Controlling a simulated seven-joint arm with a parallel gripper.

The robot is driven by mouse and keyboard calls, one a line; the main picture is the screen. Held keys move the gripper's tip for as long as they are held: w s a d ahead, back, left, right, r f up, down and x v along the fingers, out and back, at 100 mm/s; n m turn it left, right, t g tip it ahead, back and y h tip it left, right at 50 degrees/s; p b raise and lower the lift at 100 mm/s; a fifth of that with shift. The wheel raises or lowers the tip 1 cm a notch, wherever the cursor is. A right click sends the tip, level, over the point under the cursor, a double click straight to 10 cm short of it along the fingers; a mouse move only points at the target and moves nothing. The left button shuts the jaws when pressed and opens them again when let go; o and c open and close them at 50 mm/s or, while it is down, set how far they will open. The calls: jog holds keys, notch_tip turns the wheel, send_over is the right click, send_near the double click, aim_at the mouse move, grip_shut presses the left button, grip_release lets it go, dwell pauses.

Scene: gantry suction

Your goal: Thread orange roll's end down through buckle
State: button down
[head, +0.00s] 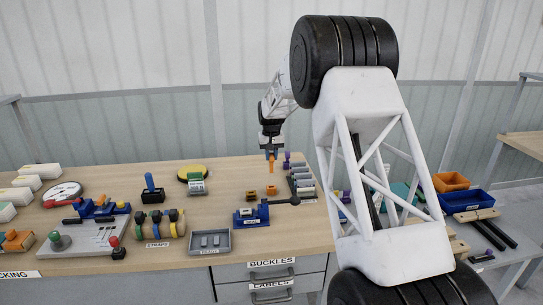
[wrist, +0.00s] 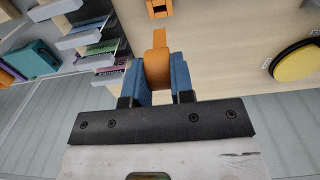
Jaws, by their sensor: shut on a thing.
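My gripper (head: 270,152) is above the right part of the workbench in the head view. In the wrist view my gripper's blue fingers (wrist: 160,78) are shut on an orange strap piece, the orange roll (wrist: 157,66). Its narrow flat end (wrist: 159,38) sticks out beyond the fingertips. A small orange block-like piece, apparently the buckle (head: 271,190), sits on the bench below the gripper. It also shows at the top edge of the wrist view (wrist: 159,8), partly cut off. The strap end and the buckle look apart; the buckle's slot is not clear.
A blue fixture (head: 250,216) with a dark lever stands in front of the buckle. A stepped rack (head: 302,181) is close on its right. Strap rolls (head: 159,224), a grey tray (head: 209,241) and a yellow disc (head: 190,173) lie left.

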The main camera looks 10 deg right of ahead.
jog(key=s+a+r, duration=0.1)
jog(key=s+a, duration=1.1)
jog(key=s, duration=0.4)
jog(key=shift+r, duration=0.1)
jog(key=shift+f, duration=2.85)
jog(key=shift+f, duration=2.7)
dwell(0.6)
